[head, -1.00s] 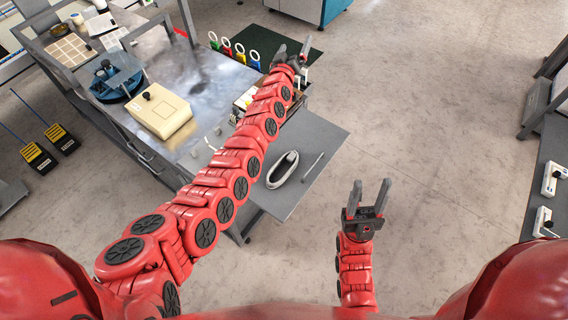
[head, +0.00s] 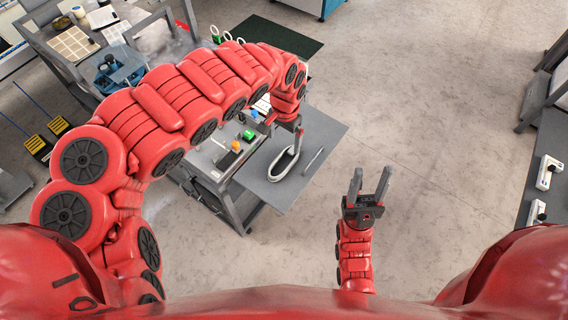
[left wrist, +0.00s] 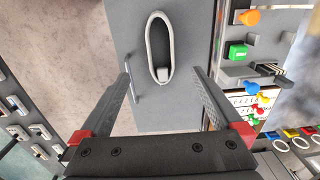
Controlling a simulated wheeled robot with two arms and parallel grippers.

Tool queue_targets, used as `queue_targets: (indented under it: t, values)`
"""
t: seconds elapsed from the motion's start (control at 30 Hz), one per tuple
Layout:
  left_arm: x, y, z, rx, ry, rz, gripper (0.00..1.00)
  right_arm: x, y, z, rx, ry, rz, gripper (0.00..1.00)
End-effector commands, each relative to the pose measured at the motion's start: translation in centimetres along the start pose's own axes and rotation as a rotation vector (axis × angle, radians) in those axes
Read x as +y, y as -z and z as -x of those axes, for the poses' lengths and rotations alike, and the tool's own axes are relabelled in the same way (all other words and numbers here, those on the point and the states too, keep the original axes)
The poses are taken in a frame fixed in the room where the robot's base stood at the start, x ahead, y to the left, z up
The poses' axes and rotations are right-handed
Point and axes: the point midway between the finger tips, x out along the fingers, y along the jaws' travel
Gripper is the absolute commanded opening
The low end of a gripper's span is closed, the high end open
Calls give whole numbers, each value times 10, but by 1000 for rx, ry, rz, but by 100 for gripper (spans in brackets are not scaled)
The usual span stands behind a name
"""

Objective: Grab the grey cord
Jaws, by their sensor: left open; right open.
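The grey cord (head: 274,178) lies as a narrow closed loop on a grey shelf (head: 325,132) beside the workbench. It also shows in the left wrist view (left wrist: 171,42), with a small blocky end inside the loop near my gripper. My left gripper (head: 284,128) hangs over the far end of the loop, and one finger overlaps it in the head view. In the left wrist view the open jaws (left wrist: 160,77) straddle the near end of the loop with nothing between them. Contact cannot be told. My right gripper (head: 370,183) is open and empty over the floor.
On the bench side are a green block (left wrist: 237,51), an orange knob (left wrist: 248,17) and several coloured pins. My left arm hides much of the bench. Floor at right is clear.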

Motion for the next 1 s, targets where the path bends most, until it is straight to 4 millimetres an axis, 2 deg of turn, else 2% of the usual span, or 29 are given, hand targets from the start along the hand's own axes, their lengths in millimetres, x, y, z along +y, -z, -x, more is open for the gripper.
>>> queue_targets:
  t: [0.03, 0.13, 0.3, 0.67, 1.0]
  values:
    - [3, -1, -12, -5, -5, -2, 100, 0, 0, 1, 0, 0, 0, 50]
    - [4, 0, -33, -1, -7, -2, 100, 0, 0, 0, 0, 0, 0, 50]
    - [3, 1, -61, 0, -6, -3, 100, 0, 0, 0, 0, 0, 0, 50]
    - [1, 4, -82, 7, -3, -1, 100, 0, 0, -3, 0, 0, 0, 50]
    - [1, 6, -120, 7, -3, -2, 100, 0, 2, -9, 0, 0, 0, 50]
